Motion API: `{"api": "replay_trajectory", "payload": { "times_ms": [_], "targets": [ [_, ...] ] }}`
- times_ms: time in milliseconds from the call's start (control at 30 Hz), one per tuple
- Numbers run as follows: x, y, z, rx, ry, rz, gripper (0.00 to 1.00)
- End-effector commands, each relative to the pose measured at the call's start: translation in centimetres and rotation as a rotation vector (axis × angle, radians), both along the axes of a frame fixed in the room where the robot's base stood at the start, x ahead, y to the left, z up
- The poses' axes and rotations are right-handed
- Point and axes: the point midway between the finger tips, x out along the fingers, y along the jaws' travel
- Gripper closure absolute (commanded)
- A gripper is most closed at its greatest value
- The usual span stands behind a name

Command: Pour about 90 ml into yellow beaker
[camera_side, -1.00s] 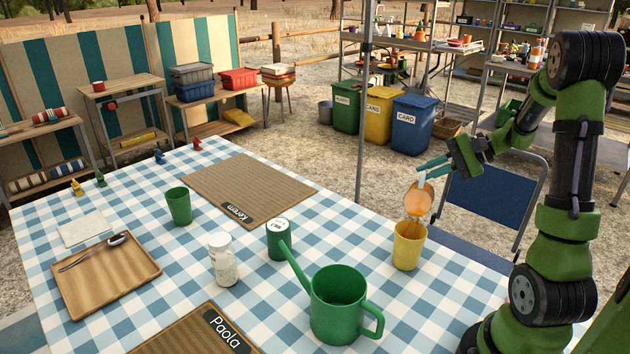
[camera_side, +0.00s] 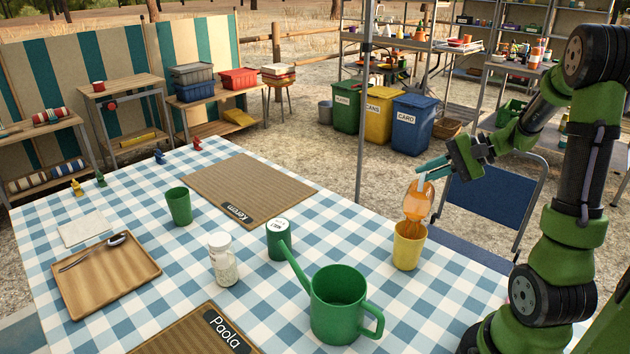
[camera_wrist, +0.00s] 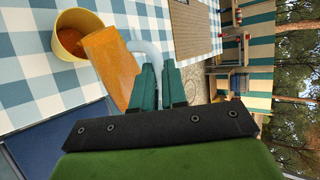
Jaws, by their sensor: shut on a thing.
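The yellow beaker (camera_side: 409,248) stands upright near the right edge of the checked table. In the wrist view the yellow beaker (camera_wrist: 72,42) has orange liquid inside; its level cannot be read. My gripper (camera_side: 430,168) is shut on the pale handle of a clear jug (camera_side: 419,198) holding orange liquid. The jug is tilted steeply above the beaker, and an orange stream runs from its lip toward the beaker mouth. In the wrist view my gripper (camera_wrist: 158,90) holds the handle, and the tilted jug (camera_wrist: 113,65) is mostly orange, its mouth beside the beaker rim.
A green watering can (camera_side: 338,305), a green lidded tin (camera_side: 279,240), a white-lidded jar (camera_side: 222,260) and a green cup (camera_side: 179,206) stand left of the beaker. A wooden tray (camera_side: 105,278) is at far left. A blue chair (camera_side: 490,205) is behind.

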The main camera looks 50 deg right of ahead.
Motion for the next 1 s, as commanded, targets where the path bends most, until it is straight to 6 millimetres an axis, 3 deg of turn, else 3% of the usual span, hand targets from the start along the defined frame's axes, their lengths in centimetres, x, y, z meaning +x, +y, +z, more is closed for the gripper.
{"api": "replay_trajectory", "payload": {
  "times_ms": [633, 867, 1000],
  "targets": [
    [-0.4, 1.2, 0.4, -0.065, -0.025, -0.002, 1.00],
    [0.7, -1.9, -0.8, 0.089, 0.034, -0.004, 1.00],
    [0.8, -2.1, -0.8, 0.128, 0.044, -0.002, 1.00]
  ]
}}
